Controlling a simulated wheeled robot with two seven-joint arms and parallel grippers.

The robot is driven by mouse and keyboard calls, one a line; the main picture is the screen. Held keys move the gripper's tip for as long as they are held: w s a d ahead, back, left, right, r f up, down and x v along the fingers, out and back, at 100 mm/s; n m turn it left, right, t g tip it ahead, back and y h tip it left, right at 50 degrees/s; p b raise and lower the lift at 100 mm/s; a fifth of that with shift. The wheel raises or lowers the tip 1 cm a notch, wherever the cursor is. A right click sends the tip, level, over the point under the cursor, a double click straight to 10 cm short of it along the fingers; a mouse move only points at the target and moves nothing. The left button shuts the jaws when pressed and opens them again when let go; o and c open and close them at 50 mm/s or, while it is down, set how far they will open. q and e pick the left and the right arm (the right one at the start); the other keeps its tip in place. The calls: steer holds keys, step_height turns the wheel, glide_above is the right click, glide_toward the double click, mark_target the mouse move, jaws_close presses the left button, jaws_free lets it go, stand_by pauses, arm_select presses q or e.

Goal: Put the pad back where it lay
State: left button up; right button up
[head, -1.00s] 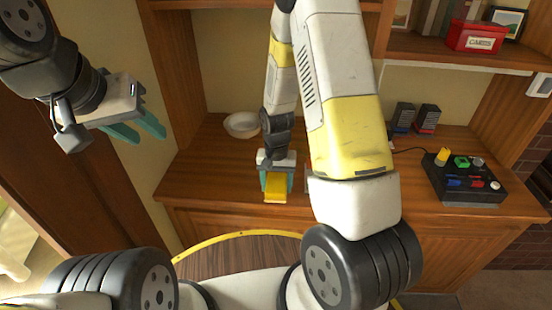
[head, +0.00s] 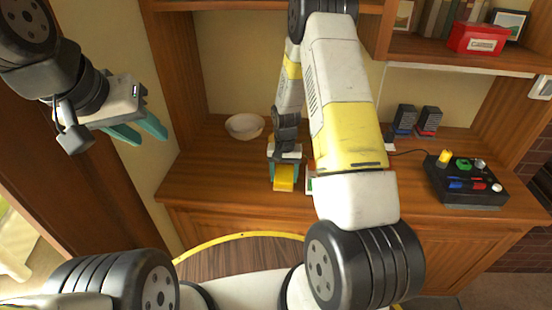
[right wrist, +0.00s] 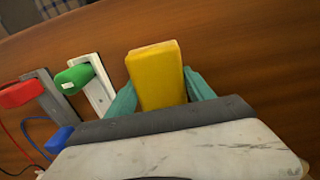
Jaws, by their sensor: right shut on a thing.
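The yellow pad (head: 284,178) is held between the teal fingers of my right gripper (head: 284,172), above the wooden desk top. It also shows as a yellow block between the fingers in the right wrist view (right wrist: 156,75). I cannot tell whether its lower end touches the desk. My left gripper (head: 140,130) hangs at the left, its two teal fingers apart and empty, away from the desk.
A white bowl (head: 244,126) stands behind and left of the pad. A black control box (head: 466,182) with coloured knobs sits at the right. Green (right wrist: 74,78) and red (right wrist: 22,93) handled items lie beside my right gripper. The desk left of the pad is clear.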

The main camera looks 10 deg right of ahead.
steer(key=shift+f, duration=0.15)
steer(key=o, duration=1.6)
step_height(320, 180, up, 12)
step_height(320, 180, up, 8)
steer(key=t, duration=0.1)
glide_above(284, 173)
steer(key=s, duration=0.2)
steer(key=shift+s+a+r+n+t+y, duration=0.35)
steer(key=shift+s+r+n+t, duration=0.4)
steer(key=shift+s+r, duration=2.75)
steer(key=shift+s+a+r+n+t+y, duration=0.45)
steer(key=shift+s+r+t, duration=0.55)
steer(key=shift+s+r, duration=2.45)
steer(key=shift+s+a+r+n+t+y, duration=0.3)
steer(key=shift+s+r+n+t, duration=0.5)
steer(key=shift+s+r, duration=2.65)
